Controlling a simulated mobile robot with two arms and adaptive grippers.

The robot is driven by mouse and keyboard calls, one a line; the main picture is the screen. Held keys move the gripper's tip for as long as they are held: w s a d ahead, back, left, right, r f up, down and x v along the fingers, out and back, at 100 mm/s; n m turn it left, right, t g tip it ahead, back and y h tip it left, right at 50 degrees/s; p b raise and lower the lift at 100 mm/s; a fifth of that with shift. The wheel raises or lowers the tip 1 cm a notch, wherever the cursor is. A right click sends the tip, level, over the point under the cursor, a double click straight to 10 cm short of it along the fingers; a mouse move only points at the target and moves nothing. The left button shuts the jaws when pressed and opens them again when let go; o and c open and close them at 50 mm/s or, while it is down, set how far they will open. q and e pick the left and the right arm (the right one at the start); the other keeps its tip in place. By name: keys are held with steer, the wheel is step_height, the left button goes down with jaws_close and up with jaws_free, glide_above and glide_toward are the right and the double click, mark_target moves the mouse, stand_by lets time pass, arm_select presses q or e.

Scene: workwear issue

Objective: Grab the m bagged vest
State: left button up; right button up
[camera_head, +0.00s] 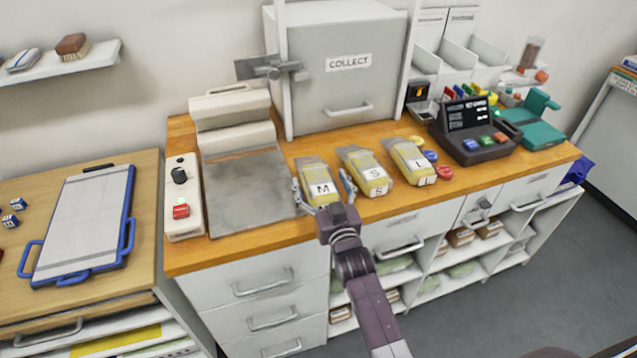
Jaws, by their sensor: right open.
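Three yellow bagged vests lie in a row on the wooden counter. The M bagged vest (319,181) is the leftmost, with a white label marked M on its near end. The S bagged vest (366,172) lies in the middle and the L bagged vest (412,162) on the right. My right gripper (323,190) reaches in from the front and is open, with one finger on each side of the M vest. I cannot tell whether the fingers touch the bag. The gripper's body covers the vest's near edge. My left gripper is not in view.
A grey plate device (247,190) and a control box (184,200) stand left of the vests. A grey COLLECT cabinet (347,85) rises behind them. Colored discs (444,172) and a dark terminal (474,133) are to the right. A blue-edged board (84,225) lies on the left table.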

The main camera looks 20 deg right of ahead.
steer(key=c, duration=1.3)
steer(key=shift+r, duration=0.1)
